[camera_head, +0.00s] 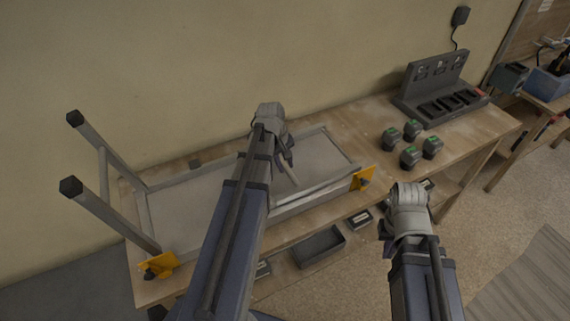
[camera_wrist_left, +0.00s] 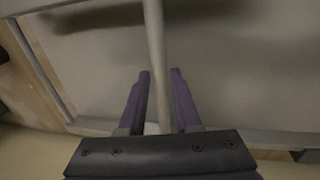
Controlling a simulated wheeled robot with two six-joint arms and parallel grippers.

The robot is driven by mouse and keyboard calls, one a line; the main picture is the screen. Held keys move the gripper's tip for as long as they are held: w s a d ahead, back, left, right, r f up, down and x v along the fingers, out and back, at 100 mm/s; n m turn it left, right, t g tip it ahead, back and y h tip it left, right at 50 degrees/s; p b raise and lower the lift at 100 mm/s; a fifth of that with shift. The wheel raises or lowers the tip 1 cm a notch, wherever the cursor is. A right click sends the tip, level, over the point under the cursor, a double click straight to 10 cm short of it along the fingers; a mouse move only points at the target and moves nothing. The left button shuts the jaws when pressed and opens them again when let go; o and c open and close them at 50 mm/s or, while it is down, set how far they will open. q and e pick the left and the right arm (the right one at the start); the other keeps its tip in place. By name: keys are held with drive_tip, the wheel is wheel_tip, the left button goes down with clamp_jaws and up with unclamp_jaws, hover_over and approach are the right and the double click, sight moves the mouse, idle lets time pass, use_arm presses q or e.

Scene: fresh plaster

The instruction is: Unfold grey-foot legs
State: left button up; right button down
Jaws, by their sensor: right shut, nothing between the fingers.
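An upturned folding platform (camera_head: 190,205) lies on the workbench. At its left end a pair of legs (camera_head: 100,208) with dark feet (camera_head: 71,187) stands up at a slant, joined by a crossbar. A pale bar (camera_head: 291,177) lies across the middle of the platform; it also shows in the left wrist view (camera_wrist_left: 155,45). My left gripper (camera_head: 287,153) is over it, its purple fingers (camera_wrist_left: 160,75) apart on either side of the bar, with a gap showing at the right. My right gripper (camera_head: 386,232) is shut and empty, in front of the bench. Grey feet are not clearly visible.
Yellow brackets (camera_head: 363,179) sit at the platform's front corners. Several dark blocks with green tops (camera_head: 410,157) and a dark rack (camera_head: 442,97) stand on the right of the bench. A dark bin (camera_head: 318,247) is below the front edge. A wall is behind.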

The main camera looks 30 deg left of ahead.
use_arm(q)
clamp_jaws()
idle(1.0)
